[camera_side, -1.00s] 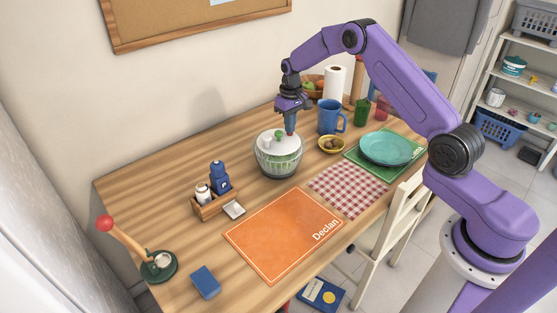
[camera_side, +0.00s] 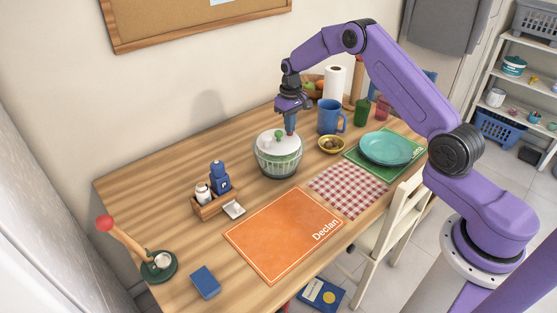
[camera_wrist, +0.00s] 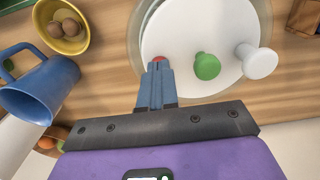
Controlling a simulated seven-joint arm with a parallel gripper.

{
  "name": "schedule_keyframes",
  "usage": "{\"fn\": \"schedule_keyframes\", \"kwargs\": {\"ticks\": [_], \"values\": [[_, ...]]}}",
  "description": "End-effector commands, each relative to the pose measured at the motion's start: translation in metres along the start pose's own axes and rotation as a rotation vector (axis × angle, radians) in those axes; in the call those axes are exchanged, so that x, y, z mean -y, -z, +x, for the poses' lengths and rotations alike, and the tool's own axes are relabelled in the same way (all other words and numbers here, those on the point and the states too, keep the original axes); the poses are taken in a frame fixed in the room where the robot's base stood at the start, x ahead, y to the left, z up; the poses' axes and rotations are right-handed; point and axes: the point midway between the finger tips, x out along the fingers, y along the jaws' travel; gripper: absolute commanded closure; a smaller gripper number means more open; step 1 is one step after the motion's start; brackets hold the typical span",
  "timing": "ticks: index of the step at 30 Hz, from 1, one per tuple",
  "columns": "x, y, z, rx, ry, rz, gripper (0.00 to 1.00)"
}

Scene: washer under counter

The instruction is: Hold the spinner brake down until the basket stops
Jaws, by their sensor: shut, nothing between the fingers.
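The salad spinner (camera_side: 279,168) stands on the table, with a clear bowl, a greenish basket inside and a white lid (camera_wrist: 185,30). In the wrist view the lid carries a green knob (camera_wrist: 207,66), a white knob (camera_wrist: 257,62) and a small red button (camera_wrist: 158,59). My gripper (camera_side: 291,132) points down at the lid's far right edge, shut and empty. In the wrist view its blue fingertips (camera_wrist: 157,66) are right at the red button and partly cover it. I cannot tell how far the button is pressed, or whether the basket is turning.
A blue mug (camera_side: 330,117) and a yellow bowl (camera_side: 331,144) stand close to the right of the spinner. A paper towel roll (camera_side: 334,82) is behind. A wooden caddy (camera_side: 212,202) is at the left. An orange mat (camera_side: 283,235) lies in front.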

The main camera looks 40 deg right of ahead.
Motion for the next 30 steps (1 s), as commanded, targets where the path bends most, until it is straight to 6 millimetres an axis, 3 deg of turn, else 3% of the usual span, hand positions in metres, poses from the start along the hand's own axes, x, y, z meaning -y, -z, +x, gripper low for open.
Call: {"fn": "schedule_keyframes", "kwargs": {"ticks": [8,30], "values": [[0.001,0.000,-0.005,0.001,0.001,-0.001,1.00],[0.000,0.000,-0.066,0.000,0.000,-0.001,1.00]]}}
